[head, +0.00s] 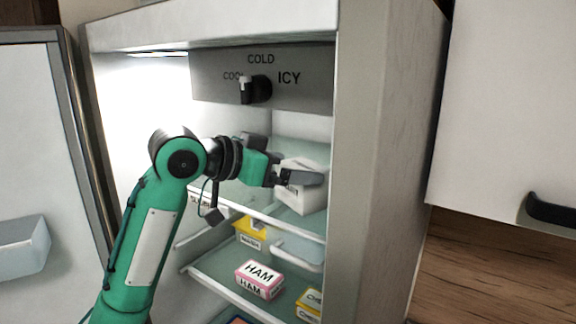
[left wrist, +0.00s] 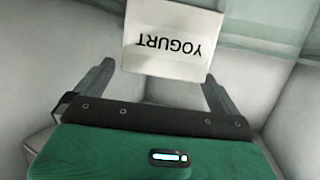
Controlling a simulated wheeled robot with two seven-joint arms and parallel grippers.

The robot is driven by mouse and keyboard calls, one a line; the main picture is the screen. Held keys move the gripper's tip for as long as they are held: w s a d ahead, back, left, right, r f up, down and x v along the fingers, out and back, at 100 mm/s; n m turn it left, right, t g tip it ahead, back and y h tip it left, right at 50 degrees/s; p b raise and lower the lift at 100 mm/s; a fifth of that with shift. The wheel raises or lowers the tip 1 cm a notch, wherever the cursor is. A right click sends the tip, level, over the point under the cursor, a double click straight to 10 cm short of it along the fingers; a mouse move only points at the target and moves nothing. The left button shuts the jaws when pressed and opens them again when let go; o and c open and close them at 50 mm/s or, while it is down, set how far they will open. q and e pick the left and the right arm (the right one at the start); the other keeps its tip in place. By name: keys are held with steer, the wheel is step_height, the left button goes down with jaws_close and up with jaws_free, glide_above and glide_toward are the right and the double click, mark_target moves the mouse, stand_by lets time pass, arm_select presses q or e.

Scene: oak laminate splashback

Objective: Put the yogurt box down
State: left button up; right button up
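The yogurt box (head: 312,200) is white and stands out inside the open fridge, at the upper glass shelf (head: 262,207). My left gripper (head: 303,179) reaches in from the left, with one finger across the near side of the box. In the left wrist view the yogurt box (left wrist: 170,42) shows its label upside down. Whether the box's underside touches the shelf cannot be made out. My right gripper is not in view.
A pink ham box (head: 260,279) sits on the lower shelf, with a yellow box (head: 250,232) behind it and another yellow-topped box (head: 310,303) to its right. The fridge's right wall (head: 370,160) stands close beside the yogurt box. A dial (head: 257,89) is above.

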arm_select(q)
steer(key=shift+a, duration=0.2)
steer(key=shift+s+a+b, duration=0.1)
steer(key=shift+a+b, duration=0.05)
steer(key=shift+b, duration=0.25)
steer(key=b+v, duration=0.4)
steer(key=v, duration=0.7)
steer(key=shift+r+b, duration=0.2)
steer(key=shift+b, duration=0.1)
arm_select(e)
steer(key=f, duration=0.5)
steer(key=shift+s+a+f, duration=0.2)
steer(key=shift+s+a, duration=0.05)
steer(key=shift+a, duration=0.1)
